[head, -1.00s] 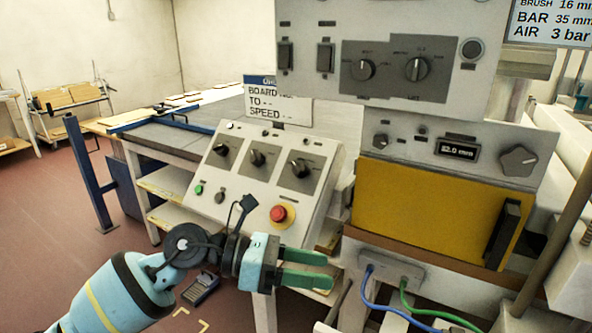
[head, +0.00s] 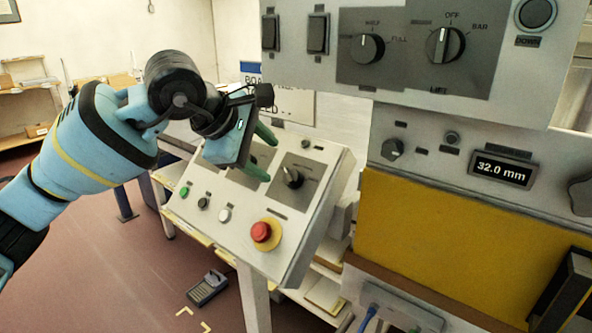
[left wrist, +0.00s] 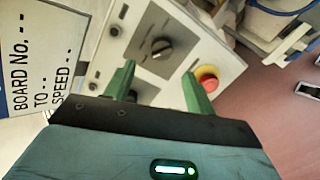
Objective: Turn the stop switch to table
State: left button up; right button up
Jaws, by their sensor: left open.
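The sloped control panel (head: 245,235) carries dark rotary switches and a red stop button (head: 266,235) on a yellow base. Its right-hand rotary switch (head: 292,178) is plain to see, with its pointer tilted; the others are mostly hidden behind my left gripper. The switch labels there are too small to read, so I cannot tell which is the stop switch. My left gripper (head: 268,157) is open and empty over the panel, left of that right-hand switch. In the left wrist view a dark rotary switch (left wrist: 161,48) shows just beyond the green fingertips, apart from them. My right gripper is out of view.
An upright panel above has two rotary switches (head: 367,48) (head: 445,45), one marked OFF and BAR. A display (head: 501,170) reads 32.0 mm above a yellow cover (head: 430,235). Green, black and white buttons sit on the sloped panel's lower left. A board sign stands behind.

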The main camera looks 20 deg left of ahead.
aim_at(286, 174)
pick_arm(q)
jog(key=x, duration=0.7)
jog(key=shift+w+d+f, duration=0.1)
jog(key=shift+d+f, duration=0.05)
jog(key=shift+f, duration=0.15)
